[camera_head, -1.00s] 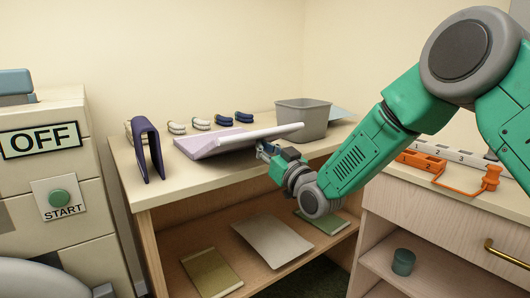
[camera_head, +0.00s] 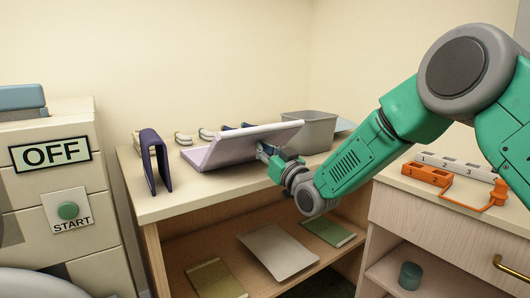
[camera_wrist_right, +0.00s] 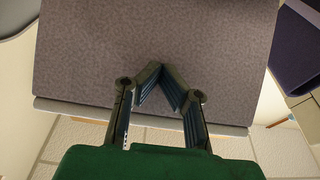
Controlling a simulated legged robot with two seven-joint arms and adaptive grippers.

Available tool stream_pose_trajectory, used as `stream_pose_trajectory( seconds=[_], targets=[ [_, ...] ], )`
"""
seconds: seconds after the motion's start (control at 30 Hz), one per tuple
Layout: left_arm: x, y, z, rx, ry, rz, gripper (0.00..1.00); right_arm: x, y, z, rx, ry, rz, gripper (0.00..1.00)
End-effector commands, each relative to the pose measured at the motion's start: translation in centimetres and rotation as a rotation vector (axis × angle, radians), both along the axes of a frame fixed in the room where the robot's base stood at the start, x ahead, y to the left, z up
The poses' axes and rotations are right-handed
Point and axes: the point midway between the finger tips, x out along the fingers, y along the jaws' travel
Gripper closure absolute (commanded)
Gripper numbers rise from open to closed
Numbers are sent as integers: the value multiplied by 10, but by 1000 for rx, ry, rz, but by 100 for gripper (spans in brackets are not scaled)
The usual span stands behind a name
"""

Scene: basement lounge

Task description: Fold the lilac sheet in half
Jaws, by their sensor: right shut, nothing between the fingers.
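The lilac sheet (camera_head: 228,150) is on the wooden table top, with its right part raised and tilted up, its pale top edge high. Its left edge rests near the table surface. My right gripper (camera_head: 264,152) is at the right side of the raised part, its fingertips partly hidden by it. In the right wrist view the sheet's mauve surface (camera_wrist_right: 150,40) fills most of the picture. The closed fingertips (camera_wrist_right: 165,68) lie against or just in front of it, with nothing between them. My left gripper is not in view.
A folded navy sheet (camera_head: 155,160) stands at the table's left. Small rolled items (camera_head: 183,139) and a grey bin (camera_head: 310,131) stand behind. An orange and white numbered rack (camera_head: 428,174) is on the right cabinet. Flat sheets (camera_head: 278,251) lie on the lower shelf.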

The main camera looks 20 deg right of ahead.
Motion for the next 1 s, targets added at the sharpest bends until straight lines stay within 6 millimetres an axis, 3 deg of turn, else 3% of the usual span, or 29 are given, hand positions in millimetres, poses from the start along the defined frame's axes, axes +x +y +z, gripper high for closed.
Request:
stream_pose_trajectory(
  seconds=[0.73,1.0],
  targets=[
    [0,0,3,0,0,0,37,47,17,18,0,-1,0,100],
    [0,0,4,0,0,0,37,53,19,21,0,0,-1,100]
  ],
)
